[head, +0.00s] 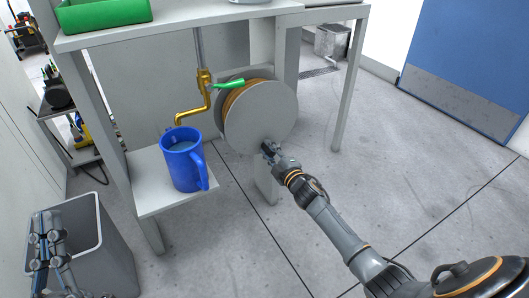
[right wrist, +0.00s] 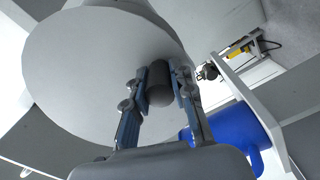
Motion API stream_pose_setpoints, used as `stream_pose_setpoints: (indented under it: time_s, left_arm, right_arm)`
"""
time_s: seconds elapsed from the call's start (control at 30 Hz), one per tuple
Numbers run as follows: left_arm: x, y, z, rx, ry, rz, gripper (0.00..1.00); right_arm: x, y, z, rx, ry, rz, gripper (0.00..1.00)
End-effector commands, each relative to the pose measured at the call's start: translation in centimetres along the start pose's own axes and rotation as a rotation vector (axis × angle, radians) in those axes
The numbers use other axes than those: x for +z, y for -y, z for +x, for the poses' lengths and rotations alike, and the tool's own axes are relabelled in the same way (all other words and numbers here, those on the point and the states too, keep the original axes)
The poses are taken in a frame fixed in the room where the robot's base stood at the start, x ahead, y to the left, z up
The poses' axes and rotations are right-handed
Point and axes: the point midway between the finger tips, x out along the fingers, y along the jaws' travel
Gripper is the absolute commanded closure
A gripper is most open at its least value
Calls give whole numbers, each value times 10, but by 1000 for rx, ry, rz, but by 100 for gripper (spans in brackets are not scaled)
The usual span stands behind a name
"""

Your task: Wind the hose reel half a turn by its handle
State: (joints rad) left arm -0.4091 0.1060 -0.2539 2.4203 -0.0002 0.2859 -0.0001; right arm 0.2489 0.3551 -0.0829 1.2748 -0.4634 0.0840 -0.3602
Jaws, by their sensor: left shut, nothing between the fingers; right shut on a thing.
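The hose reel (head: 262,112) has a round grey disc facing me, with tan hose wound behind it, and hangs at a workbench. Its disc (right wrist: 85,70) fills the upper left of the right wrist view. My right gripper (head: 268,150) is at the lower part of the disc. In the right wrist view its fingers are shut on the dark cylindrical handle (right wrist: 160,85), which stands out from the disc. The handle is mostly hidden in the head view. My left gripper (head: 48,238) is shut and empty, over a grey bin at lower left.
The grey bin (head: 110,250) is at lower left. A green tray (head: 105,12) sits on the bench top. The floor at right is clear.

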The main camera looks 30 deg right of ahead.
Motion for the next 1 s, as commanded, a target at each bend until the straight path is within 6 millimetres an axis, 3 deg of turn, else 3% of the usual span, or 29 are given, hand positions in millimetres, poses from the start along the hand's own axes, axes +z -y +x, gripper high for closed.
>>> stream_pose_setpoints:
  time_s: [0.7, 0.73, 0.83, 1.0]
  left_arm:
    - [-8, -2, 1, 3, -41, -4, 100]
    - [-7, -2, 1, 2, -39, -4, 100]
    - [-6, -2, 0, 2, -36, -5, 100]
    - [-6, -1, 0, 1, -32, -5, 100]
  right_arm:
    - [8, -4, 0, 1, 2, -80, 100]
    - [8, -4, 0, 1, 2, -80, 74]
    - [7, -4, 0, 1, 2, -79, 54]
    - [7, -4, 0, 1, 1, -79, 53]
